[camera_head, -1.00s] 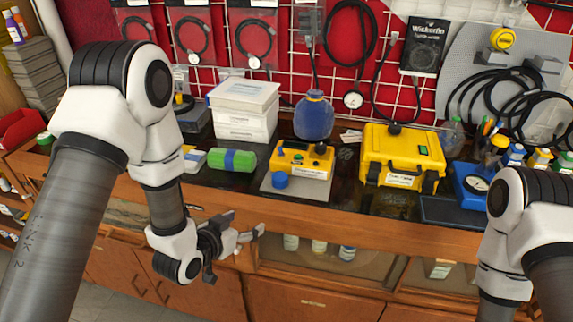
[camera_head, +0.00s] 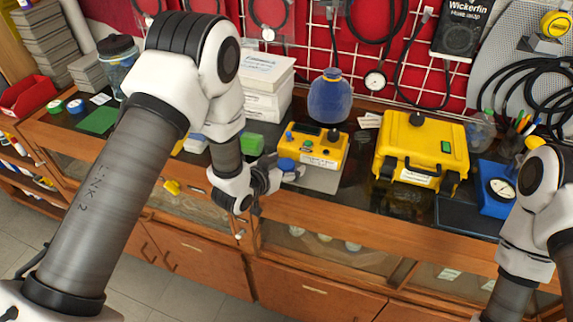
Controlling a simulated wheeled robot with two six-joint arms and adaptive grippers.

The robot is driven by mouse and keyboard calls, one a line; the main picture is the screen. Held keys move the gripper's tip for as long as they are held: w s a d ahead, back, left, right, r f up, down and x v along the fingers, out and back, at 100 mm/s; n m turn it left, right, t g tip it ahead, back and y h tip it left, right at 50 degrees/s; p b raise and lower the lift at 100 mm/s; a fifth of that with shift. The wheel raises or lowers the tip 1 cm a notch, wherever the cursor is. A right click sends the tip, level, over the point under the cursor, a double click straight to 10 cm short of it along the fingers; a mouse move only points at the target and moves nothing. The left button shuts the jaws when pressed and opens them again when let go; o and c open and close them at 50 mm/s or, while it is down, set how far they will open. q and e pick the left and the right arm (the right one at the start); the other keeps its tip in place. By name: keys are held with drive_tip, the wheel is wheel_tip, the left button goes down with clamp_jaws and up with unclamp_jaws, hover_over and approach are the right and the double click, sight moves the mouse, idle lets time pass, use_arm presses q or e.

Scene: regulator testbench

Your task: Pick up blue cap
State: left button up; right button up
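The blue cap (camera_head: 287,164) is a small round cap at the front left corner of the light plate, in front of the yellow tester box (camera_head: 318,147). My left gripper (camera_head: 292,173) reaches in from the left over the bench's front edge, with its light fingertips right beside the cap, at its front. Whether they touch it is too small to tell, and the gap between the fingers is not clear. My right arm shows at the lower right, but its gripper is out of view.
A blue round bottle (camera_head: 330,98) stands behind the tester box. A yellow case (camera_head: 420,150) is to the right, and a blue gauge (camera_head: 495,190) beyond it. White boxes (camera_head: 265,85) and a partly hidden green cylinder (camera_head: 250,142) lie to the left.

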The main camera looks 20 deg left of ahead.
use_arm(q)
drive_tip(key=shift+s+r, duration=0.1)
drive_tip(key=c, duration=0.9)
drive_tip(key=shift+o, duration=0.2)
